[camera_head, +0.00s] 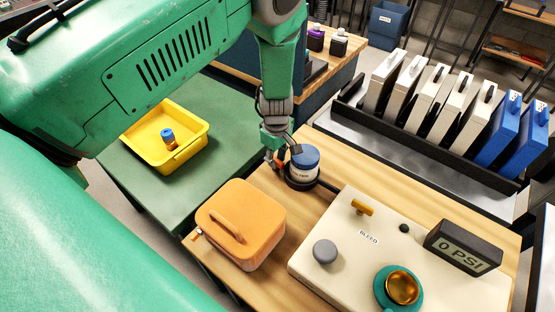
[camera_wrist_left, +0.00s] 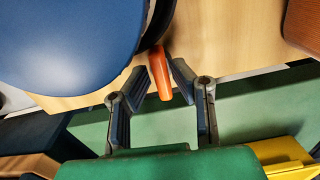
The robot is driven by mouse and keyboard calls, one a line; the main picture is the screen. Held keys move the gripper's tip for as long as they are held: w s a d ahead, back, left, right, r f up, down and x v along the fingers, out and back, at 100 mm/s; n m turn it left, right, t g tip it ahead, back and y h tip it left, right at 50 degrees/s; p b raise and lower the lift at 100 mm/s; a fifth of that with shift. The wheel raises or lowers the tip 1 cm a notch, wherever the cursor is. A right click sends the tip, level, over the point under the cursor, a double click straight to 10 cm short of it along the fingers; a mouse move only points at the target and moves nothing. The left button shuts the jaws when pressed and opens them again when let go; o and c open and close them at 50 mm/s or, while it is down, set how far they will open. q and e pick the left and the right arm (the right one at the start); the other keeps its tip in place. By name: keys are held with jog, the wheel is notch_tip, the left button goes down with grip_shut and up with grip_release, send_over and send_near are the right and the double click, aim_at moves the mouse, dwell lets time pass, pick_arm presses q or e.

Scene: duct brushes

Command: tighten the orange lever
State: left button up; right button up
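The orange lever (camera_wrist_left: 160,73) sticks out from the side of a blue-topped canister (camera_head: 305,160). In the left wrist view the canister's round blue top (camera_wrist_left: 65,40) fills the upper left. My left gripper (camera_head: 277,156) is beside the canister in the head view, pointing down. In the left wrist view its two dark fingers (camera_wrist_left: 160,82) are apart, with the lever between their tips; firm contact is not visible. The canister stands upright in a dark ring on the wooden table (camera_head: 334,176). In the head view the lever is mostly hidden by the gripper. My right gripper is not in view.
An orange lidded box (camera_head: 262,240) stands close in front of the canister. A cream panel (camera_head: 330,285) with a gauge reading 0 PSI (camera_head: 463,249) lies to the right. A yellow bin (camera_head: 188,152) sits on the green table (camera_head: 120,170). A rack of cases (camera_head: 425,98) stands behind.

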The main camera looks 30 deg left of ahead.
aim_at(277, 159)
pick_arm(q)
notch_tip(277, 159, up, 11)
dwell(0.3)
jog(key=shift+w, duration=0.1)
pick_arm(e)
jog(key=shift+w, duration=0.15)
